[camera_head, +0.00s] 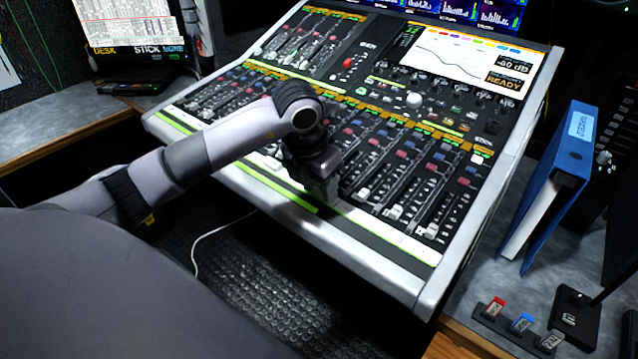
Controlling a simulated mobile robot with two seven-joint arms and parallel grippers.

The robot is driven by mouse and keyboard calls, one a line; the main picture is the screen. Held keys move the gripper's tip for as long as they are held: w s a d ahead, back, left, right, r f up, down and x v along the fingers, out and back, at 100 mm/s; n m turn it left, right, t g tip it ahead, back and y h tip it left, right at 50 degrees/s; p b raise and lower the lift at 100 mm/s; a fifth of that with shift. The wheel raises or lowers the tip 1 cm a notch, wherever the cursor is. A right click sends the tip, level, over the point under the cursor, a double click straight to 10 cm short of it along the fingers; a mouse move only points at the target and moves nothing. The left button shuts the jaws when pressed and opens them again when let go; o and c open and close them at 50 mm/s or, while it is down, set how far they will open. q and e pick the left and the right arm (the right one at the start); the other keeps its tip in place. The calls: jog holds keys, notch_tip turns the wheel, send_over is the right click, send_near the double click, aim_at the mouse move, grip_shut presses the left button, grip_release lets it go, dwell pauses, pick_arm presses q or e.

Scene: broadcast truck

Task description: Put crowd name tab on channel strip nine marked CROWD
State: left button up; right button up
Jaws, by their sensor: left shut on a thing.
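The mixing console (375,284) has rows of faders and a label strip (395,238) along its front edge, green on the left and pale on the right. My left gripper (323,198) points down at the front edge of the fader area, close above or at the label strip. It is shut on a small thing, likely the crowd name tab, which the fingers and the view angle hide. The CROWD marking of channel strip nine is too small to read. My right gripper is not in view.
A blue binder (563,150) stands right of the console. A small holder (493,318) with red, blue and pale pieces lies on the right desk, beside a black stand base (574,316). A laptop (135,84) sits at the back left. A white cable (205,240) hangs below the console.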

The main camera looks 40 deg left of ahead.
pick_arm(q)
jog(key=o, duration=1)
jog(key=shift+r, duration=0.25)
jog(key=p+v, duration=0.1)
jog(key=v, duration=1)
jog(key=shift+s+r, duration=0.15)
jog(key=shift+r, duration=0.15)
jog(key=shift+s, duration=0.1)
